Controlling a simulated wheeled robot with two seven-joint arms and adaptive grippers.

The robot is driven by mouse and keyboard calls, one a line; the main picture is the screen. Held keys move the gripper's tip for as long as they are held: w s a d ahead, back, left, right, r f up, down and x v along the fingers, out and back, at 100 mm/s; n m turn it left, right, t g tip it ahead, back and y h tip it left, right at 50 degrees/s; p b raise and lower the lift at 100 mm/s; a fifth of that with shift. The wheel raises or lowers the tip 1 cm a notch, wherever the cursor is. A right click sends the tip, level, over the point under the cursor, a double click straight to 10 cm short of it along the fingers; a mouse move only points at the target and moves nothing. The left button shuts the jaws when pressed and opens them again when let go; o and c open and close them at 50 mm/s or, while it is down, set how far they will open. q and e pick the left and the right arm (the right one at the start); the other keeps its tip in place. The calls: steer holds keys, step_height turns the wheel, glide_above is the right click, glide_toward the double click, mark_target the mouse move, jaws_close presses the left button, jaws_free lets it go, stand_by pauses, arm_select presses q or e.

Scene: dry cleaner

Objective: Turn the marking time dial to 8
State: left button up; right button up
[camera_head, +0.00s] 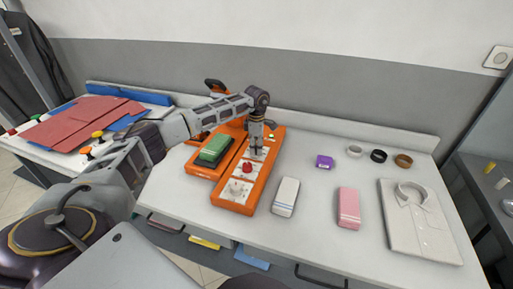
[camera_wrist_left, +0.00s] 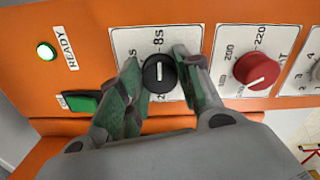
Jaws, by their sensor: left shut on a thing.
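The marking time dial is a black knob (camera_wrist_left: 158,73) with a white pointer line, on a white plate (camera_wrist_left: 125,42) of the orange machine (camera_head: 228,202). In the wrist view its line stands nearly upright in the picture, towards the "8s" mark; a finger covers part of the scale. My left gripper (camera_wrist_left: 158,82) has one finger on each side of the knob and is shut on it. In the head view the left gripper (camera_head: 256,148) points down at the machine's far end and hides the knob. My right gripper is not in view.
A red dial (camera_wrist_left: 257,70) and a pale dial (camera_head: 237,188) sit beside it on the panel. A lit lamp (camera_wrist_left: 46,50) and green switch (camera_wrist_left: 82,102) are on the other side. A green pad (camera_head: 214,148), white block (camera_head: 286,196), pink block (camera_head: 348,207) and folded shirt (camera_head: 418,222) lie around.

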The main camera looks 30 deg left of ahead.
arm_select(q)
steer(key=shift+r, duration=0.1)
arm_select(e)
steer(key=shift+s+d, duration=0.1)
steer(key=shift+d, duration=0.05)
arm_select(q)
steer(key=o, duration=1)
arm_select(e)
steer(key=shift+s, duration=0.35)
arm_select(q)
steer(key=shift+o, duration=0.2)
step_height(320, 180, up, 12)
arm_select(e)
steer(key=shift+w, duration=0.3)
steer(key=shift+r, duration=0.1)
arm_select(q)
step_height(320, 180, up, 10)
steer(key=f+p, duration=0.1)
steer(key=p, duration=0.9)
glide_above(256, 147)
steer(key=shift+r, duration=0.25)
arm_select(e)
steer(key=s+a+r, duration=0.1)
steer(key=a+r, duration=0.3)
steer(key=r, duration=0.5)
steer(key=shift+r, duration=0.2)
